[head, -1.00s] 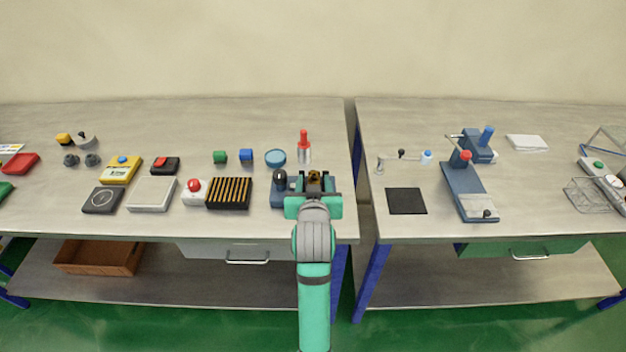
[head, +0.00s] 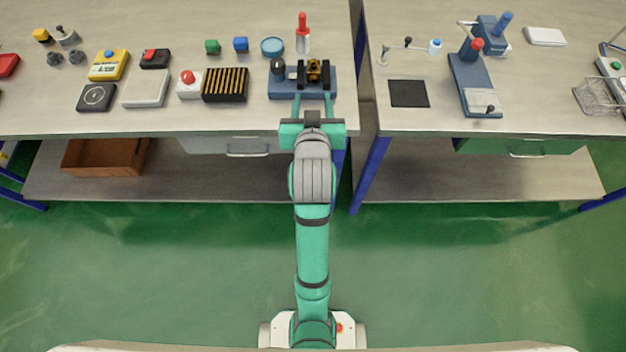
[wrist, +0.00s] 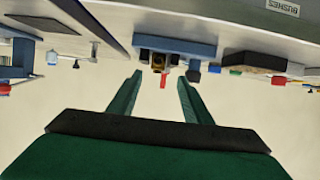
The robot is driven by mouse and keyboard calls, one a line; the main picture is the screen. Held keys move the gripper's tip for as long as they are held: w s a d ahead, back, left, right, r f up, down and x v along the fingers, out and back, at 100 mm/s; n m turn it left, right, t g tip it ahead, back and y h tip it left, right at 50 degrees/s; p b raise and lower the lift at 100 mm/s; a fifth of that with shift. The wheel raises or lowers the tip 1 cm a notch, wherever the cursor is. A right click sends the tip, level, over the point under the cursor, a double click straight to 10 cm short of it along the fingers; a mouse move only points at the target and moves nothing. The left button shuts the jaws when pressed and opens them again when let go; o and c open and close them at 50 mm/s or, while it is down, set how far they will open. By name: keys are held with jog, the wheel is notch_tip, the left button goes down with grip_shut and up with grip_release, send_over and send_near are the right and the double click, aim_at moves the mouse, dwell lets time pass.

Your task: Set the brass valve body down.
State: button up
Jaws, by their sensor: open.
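The brass valve body (head: 314,70) sits upright on a blue fixture (head: 285,90) near the front right corner of the left bench. Dark blocks of the fixture stand beside it; I cannot tell whether they clamp it. In the wrist view, which looks upside down, the brass valve body (wrist: 158,61) shows small beyond the fingertips, with the fixture (wrist: 190,47) around it. My gripper (head: 312,97) is open and empty, at the fixture's front side. Its two green fingers also show apart in the wrist view (wrist: 158,80), with nothing between them.
A red-topped bottle (head: 303,42) stands behind the fixture, and a round blue dish (head: 272,47) is behind to its left. A black slotted rack (head: 225,85) lies left. A gap separates this bench from the right one, which has a black mat (head: 408,93).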

jog(key=s+f, duration=1.4)
jog(key=s, duration=0.2)
jog(key=s+t, duration=0.1)
jog(key=s, duration=1.8)
jog(key=shift+s+r+t, duration=0.25)
jog(key=shift+r+t, duration=0.15)
jog(key=shift+o, duration=0.6)
jog(key=shift+w+d, duration=0.1)
